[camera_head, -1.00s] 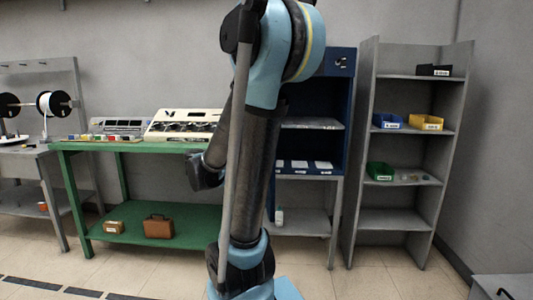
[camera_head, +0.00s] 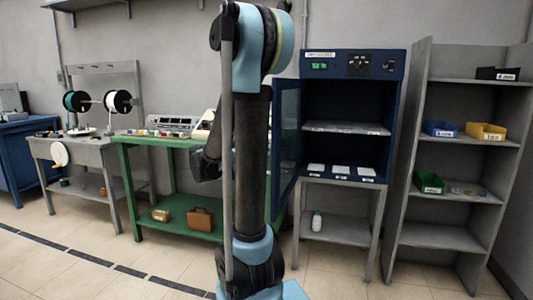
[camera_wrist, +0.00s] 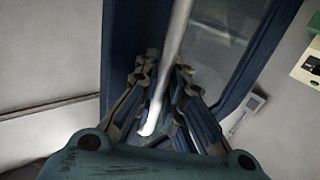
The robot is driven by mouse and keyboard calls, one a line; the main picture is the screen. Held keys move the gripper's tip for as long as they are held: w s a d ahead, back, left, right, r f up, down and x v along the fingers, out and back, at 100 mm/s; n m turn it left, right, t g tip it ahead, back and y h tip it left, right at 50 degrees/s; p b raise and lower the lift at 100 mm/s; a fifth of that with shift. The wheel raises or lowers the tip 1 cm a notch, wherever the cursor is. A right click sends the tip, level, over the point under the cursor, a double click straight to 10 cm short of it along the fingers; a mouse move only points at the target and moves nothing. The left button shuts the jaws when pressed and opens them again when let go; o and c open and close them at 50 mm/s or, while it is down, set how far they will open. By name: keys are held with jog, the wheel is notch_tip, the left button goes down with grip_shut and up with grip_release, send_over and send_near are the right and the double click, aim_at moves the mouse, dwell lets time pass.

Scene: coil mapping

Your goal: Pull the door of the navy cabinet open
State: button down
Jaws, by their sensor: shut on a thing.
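The navy cabinet (camera_head: 396,110) stands on a grey stand right of my arm in the head view, with its interior exposed. Its glazed, navy-framed door (camera_head: 286,140) stands swung out at the cabinet's left side, partly hidden by my arm. In the wrist view the navy door frame (camera_wrist: 120,50) and a pale metal bar handle (camera_wrist: 174,40) are close up. My gripper (camera_wrist: 163,75) has its fingers on both sides of the handle and is shut on it. My gripper is hidden behind my arm in the head view.
A green workbench (camera_head: 128,170) stands left of my arm, with a brown case (camera_head: 201,219) on its lower shelf. A grey shelf unit (camera_head: 416,150) with bins stands right of the cabinet. Open tiled floor lies in front.

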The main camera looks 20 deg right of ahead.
jog(key=shift+s+f, duration=0.1)
jog(key=shift+s, duration=0.1)
jog(key=c, duration=1.7)
grip_release()
jog(key=shift+a, duration=0.1)
jog(key=shift+a, duration=5.95)
